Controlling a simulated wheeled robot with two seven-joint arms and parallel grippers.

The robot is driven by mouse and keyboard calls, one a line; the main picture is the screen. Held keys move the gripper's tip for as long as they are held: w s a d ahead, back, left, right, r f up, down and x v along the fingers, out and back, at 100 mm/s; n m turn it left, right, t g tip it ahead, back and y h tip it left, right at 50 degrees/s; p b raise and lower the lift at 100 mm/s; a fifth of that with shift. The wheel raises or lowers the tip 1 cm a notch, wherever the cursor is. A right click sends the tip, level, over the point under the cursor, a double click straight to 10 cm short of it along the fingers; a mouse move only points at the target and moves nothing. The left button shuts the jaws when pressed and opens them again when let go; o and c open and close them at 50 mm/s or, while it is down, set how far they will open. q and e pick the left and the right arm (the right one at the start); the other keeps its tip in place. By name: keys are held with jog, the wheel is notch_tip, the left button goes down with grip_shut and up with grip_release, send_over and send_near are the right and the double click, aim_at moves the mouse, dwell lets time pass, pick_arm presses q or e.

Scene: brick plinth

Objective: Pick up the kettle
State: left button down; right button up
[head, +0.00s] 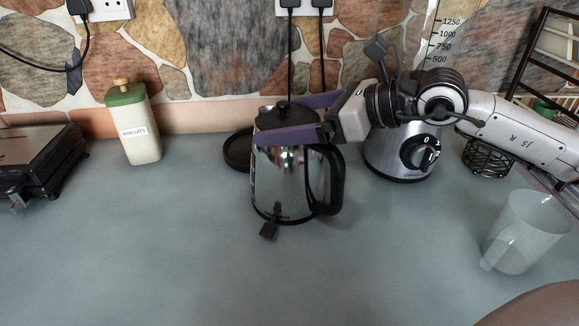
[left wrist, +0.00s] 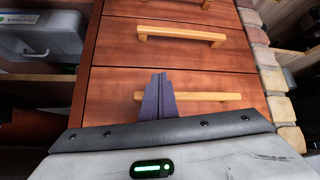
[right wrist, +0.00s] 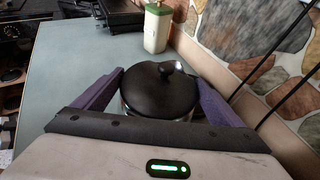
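The kettle (head: 283,180) is shiny silver with a black lid and a black handle on its right side. It is upright on the grey counter. My right gripper (head: 262,122) has its purple fingers spread on either side of the kettle's upper part, just below the lid. In the right wrist view the black lid (right wrist: 158,92) lies between the fingers (right wrist: 160,76); whether they touch the kettle's sides is hard to tell. My left gripper (left wrist: 158,92) is shut and empty in front of wooden drawers, outside the head view.
A black disc (head: 237,151) lies behind the kettle's left side. A blender base (head: 402,153) is close right of the kettle, and a clear jug (head: 525,232) is further right. The front counter is clear.

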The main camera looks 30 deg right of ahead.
jog(key=c, duration=0.4)
jog(key=shift+w+r, duration=0.1)
jog(key=shift+r, duration=0.25)
jog(key=shift+c, duration=1.2)
jog(key=shift+r, duration=0.15)
